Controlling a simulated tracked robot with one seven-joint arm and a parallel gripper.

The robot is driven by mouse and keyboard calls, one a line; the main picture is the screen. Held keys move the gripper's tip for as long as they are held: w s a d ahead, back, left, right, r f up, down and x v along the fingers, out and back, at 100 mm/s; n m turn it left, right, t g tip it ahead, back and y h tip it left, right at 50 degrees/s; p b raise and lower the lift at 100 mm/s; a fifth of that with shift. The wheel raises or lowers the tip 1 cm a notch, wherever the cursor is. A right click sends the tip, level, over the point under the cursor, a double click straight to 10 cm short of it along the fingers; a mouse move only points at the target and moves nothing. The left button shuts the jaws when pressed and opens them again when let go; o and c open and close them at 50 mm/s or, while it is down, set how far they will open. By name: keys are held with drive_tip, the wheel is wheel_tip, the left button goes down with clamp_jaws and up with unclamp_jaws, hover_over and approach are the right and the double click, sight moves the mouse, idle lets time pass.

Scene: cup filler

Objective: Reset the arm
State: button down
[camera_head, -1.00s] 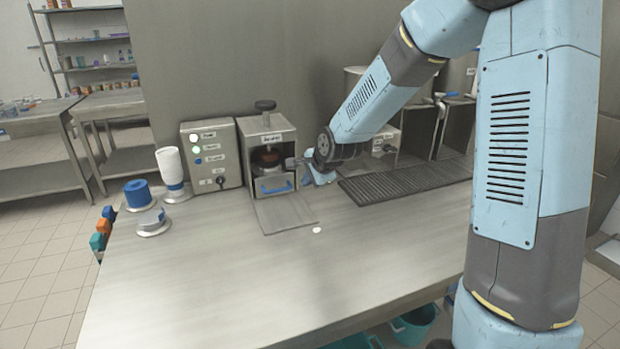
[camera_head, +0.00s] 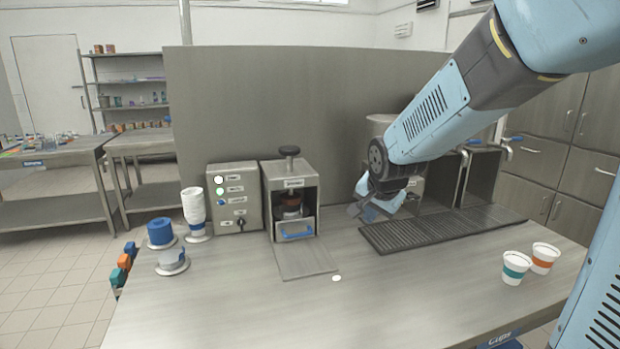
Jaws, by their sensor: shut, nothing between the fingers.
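My gripper (camera_head: 358,210) hangs from my blue arm, above the left end of the dark drip grate on the steel table. It points down and to the left. It is shut and nothing shows in it. It is apart from the small metal machine (camera_head: 291,198) to its left, which has a knob on top and a blue handle low at the front. My wrist hides part of what stands behind it.
A teal-banded cup (camera_head: 515,268) and an orange-banded cup (camera_head: 544,257) stand right. The grate (camera_head: 445,226) lies below my arm.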

drive_tip(key=s+d+r+n, duration=0.2)
drive_tip(key=s+d, duration=0.1)
drive_tip(key=s, duration=0.4)
drive_tip(key=s+d+r+n, duration=0.2)
drive_tip(key=s+d+r, duration=0.1)
drive_tip(key=s, duration=0.5)
drive_tip(key=s+d+r+n+g, duration=0.1)
drive_tip(key=s+d+r+n, duration=0.1)
drive_tip(key=s, duration=0.6)
drive_tip(key=shift+d+r+n+h, duration=0.3)
drive_tip(key=shift+d+r+n, duration=0.05)
drive_tip(key=shift+d+n, duration=0.25)
drive_tip(key=shift+s, duration=0.1)
